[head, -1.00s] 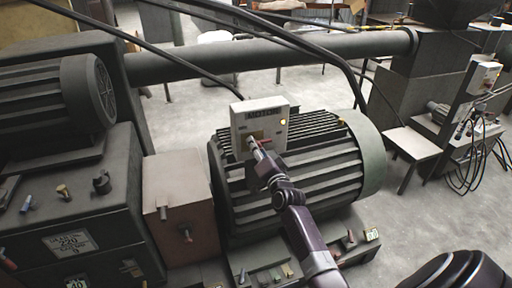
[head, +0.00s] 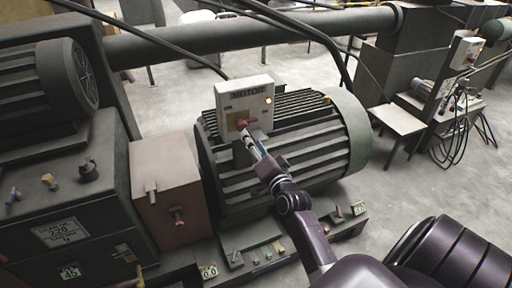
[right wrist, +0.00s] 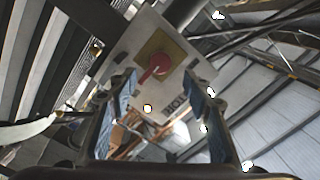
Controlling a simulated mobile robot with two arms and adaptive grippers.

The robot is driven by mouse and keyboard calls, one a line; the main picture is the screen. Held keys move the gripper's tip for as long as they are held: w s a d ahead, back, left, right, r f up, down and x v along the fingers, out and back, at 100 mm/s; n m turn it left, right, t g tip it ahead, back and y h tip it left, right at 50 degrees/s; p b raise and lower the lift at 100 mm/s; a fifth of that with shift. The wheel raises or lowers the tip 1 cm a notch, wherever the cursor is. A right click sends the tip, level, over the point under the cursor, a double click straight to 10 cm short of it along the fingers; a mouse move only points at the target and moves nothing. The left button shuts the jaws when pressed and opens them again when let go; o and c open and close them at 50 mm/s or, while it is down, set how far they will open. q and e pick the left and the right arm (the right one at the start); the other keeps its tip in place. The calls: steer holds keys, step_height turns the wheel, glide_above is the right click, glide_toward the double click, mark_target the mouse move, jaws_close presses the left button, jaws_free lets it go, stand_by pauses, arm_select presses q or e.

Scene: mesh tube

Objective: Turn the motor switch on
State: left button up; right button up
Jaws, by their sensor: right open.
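The motor switch is a white box (head: 229,98) marked MOTOR on top of the big ribbed motor (head: 290,148). My right gripper (head: 252,144) is just in front of the knob. In the right wrist view, the red knob (right wrist: 160,65) sits on a yellow plate, its handle slanting toward the lower left. The open right fingers (right wrist: 163,87) flank the box face there, with no contact on the knob visible. My left gripper is not in view.
A dark machine with a label plate (head: 62,233) and a brown box (head: 170,198) stand left of the motor. Black cables (head: 285,30) arch behind the switch box.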

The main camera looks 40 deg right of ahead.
steer(key=shift+v, duration=1.35)
steer(key=shift+f, duration=0.1)
steer(key=s+a+f+n+g+y+b, duration=0.1)
steer(key=a+f+n+g, duration=0.15)
steer(key=f, duration=0.85)
steer(key=s+a+f+n+g+y+b, duration=0.1)
steer(key=s+a+f+g+y, duration=0.15)
steer(key=f, duration=0.85)
steer(key=s+a+f+n+g, duration=0.1)
steer(key=s+a+f+n, duration=0.2)
steer(key=f, duration=0.4)
steer(key=s+a+f+g, duration=0.1)
steer(key=s+a+f, duration=0.1)
steer(key=s+f, duration=0.4)
steer(key=s+a+f+n+g, duration=0.2)
steer(key=a+f, duration=0.1)
steer(key=f, duration=0.5)
steer(key=s+a+f+n+g+b, duration=0.1)
steer(key=s+f+n+g, duration=0.1)
steer(key=s+f, duration=0.4)
steer(key=s+a+f+n+g+b, duration=0.1)
steer(key=s+f, duration=0.6)
steer(key=s, duration=1)
steer(key=s+a+f+n+g+b, duration=0.1)
steer(key=s+f+n+g, duration=0.3)
steer(key=s, duration=0.8)
step_height(320, 180, down, 3)
steer(key=shift+a+r+y, duration=0.2)
steer(key=shift+a+y, duration=0.1)
steer(key=shift+y, duration=0.15)
